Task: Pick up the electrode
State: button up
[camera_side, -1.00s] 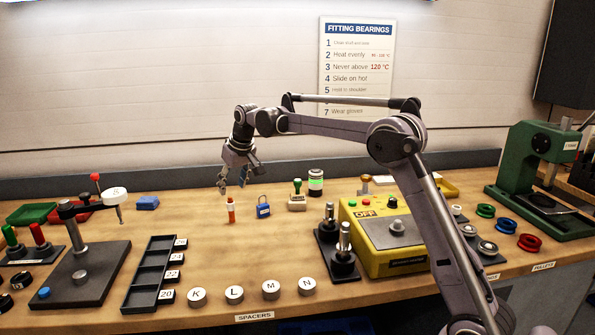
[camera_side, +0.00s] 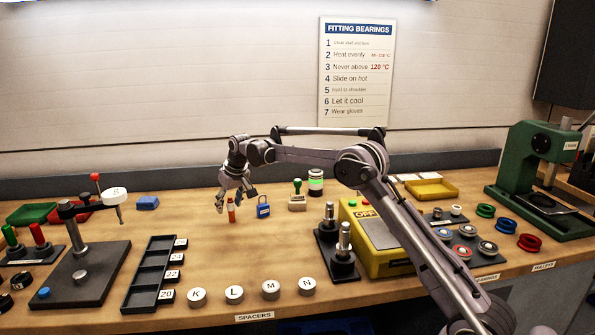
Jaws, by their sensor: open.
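A small orange upright stick with a white band (camera_side: 231,212) stands on the bench left of the blue padlock. No readable label shows that it is the electrode, and I see no other thing clearly marked so. My gripper (camera_side: 233,202) is open, pointing down, with its fingers around or just in front of the stick's top. I cannot tell whether they touch it.
The blue padlock (camera_side: 263,208) is close on the right, with a green-handled stamp (camera_side: 297,198) beyond. A black slotted tray (camera_side: 152,275) and silver spacers (camera_side: 234,294) lie nearer. A yellow box (camera_side: 384,262) stands to the right.

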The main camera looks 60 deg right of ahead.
jog(key=shift+x, duration=1.25)
jog(key=shift+s, duration=0.1)
grip_shut()
